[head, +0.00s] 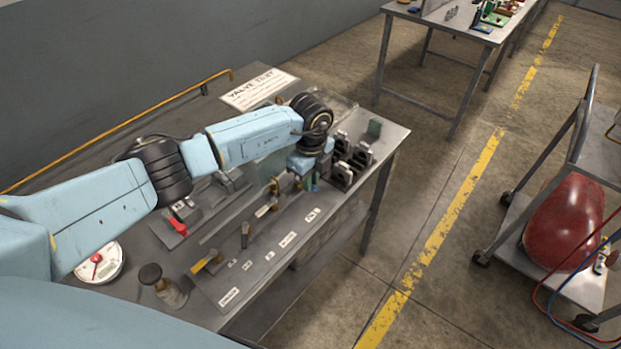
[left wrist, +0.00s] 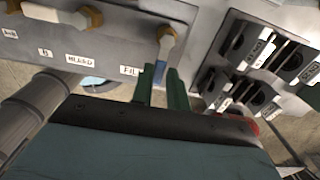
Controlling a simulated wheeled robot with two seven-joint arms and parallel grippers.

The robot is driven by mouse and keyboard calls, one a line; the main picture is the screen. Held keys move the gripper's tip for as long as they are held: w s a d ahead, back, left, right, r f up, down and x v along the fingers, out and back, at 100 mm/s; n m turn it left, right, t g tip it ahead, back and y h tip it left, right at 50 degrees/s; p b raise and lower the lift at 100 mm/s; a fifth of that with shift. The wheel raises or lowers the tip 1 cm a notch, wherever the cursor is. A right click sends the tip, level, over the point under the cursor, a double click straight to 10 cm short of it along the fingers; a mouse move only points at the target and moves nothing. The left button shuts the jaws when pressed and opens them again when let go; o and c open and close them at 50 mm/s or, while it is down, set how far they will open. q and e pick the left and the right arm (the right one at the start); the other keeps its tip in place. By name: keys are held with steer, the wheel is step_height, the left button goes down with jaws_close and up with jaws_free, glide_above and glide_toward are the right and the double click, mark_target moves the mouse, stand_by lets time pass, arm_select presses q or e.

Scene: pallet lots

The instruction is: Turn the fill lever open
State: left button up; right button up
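The fill lever, with a blue handle (left wrist: 160,72) below a brass-coloured valve body (left wrist: 169,40), sits on the grey panel in the left wrist view, beside a partly hidden label (left wrist: 129,70) reading "FIL". The two green fingers of my left gripper (left wrist: 162,84) stand close together on either side of the blue handle, with little gap, and appear shut on it. In the head view my left gripper (head: 308,179) is at the far right end of the valve row, small and partly hidden by its wrist. My right gripper is not in view.
Other brass valves (head: 267,207) and labels line the grey panel. Black-and-silver blocks (head: 352,160) stand close to the right of my gripper. A red-handled clamp (head: 179,222), a gauge (head: 98,262) and a "valve" sign (head: 258,88) are also on the bench.

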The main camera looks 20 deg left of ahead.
arm_select(q)
steer(key=shift+o, duration=0.2)
step_height(320, 180, up, 13)
steer(key=shift+r, duration=0.2)
stand_by(0.4)
steer(key=shift+s+f, duration=0.1)
